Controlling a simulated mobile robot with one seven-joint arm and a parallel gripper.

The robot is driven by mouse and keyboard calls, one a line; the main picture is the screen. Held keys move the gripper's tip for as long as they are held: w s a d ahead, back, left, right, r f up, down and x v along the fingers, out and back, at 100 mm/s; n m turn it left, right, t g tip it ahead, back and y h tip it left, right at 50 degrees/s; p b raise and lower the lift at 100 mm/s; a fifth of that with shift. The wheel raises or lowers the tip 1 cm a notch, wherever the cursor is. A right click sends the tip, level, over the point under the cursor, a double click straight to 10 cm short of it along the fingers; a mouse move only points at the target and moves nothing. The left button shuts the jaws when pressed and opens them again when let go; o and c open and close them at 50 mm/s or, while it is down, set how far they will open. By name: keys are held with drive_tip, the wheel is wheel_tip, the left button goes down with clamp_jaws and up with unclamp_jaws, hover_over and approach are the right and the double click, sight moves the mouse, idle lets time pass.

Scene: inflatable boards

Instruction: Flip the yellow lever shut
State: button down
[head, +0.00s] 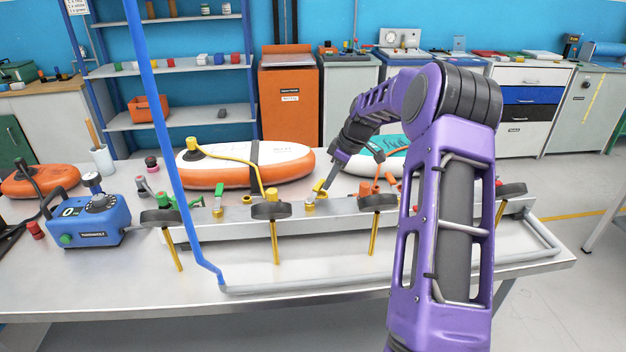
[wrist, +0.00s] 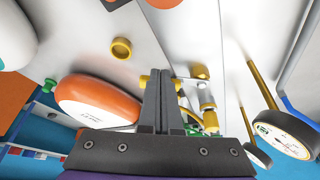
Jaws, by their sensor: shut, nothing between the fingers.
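The yellow lever (head: 319,189) sits on a small valve on the long metal rail, right of the middle gauge in the head view. In the wrist view a yellow bar of the lever (wrist: 147,80) shows beside and behind my fingers, near the valve's pale body (wrist: 206,97). My gripper (head: 328,186) is shut and empty, pointing down right at the lever. In the wrist view its fingertips (wrist: 160,73) overlap the yellow bar. I cannot tell whether they touch it. The fingers hide part of the lever, so its exact angle is unclear.
Black round gauges on yellow stems (head: 270,211) line the rail's front. A green lever (head: 219,190) stands to the left and orange fittings (head: 366,188) to the right. An orange-white board (head: 240,172) lies behind. A blue pump box (head: 90,219) is at left, near a blue upright pipe (head: 160,110).

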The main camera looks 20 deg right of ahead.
sight(321, 182)
drive_tip(key=w+n, duration=0.1)
drive_tip(key=a+n+g+p, duration=0.1)
drive_tip(key=n, duration=0.1)
drive_tip(key=w+n+y+p, duration=0.1)
drive_tip(key=shift+w+a+n, duration=0.25)
drive_tip(key=shift+w+n, duration=0.05)
drive_tip(key=shift+n, duration=0.1)
drive_tip(key=shift+w+a+g, duration=0.2)
drive_tip(key=shift+a+g, duration=0.05)
drive_tip(key=shift+g, duration=0.05)
drive_tip(key=shift+w+a+p, duration=0.1)
drive_tip(key=shift+p, duration=0.2)
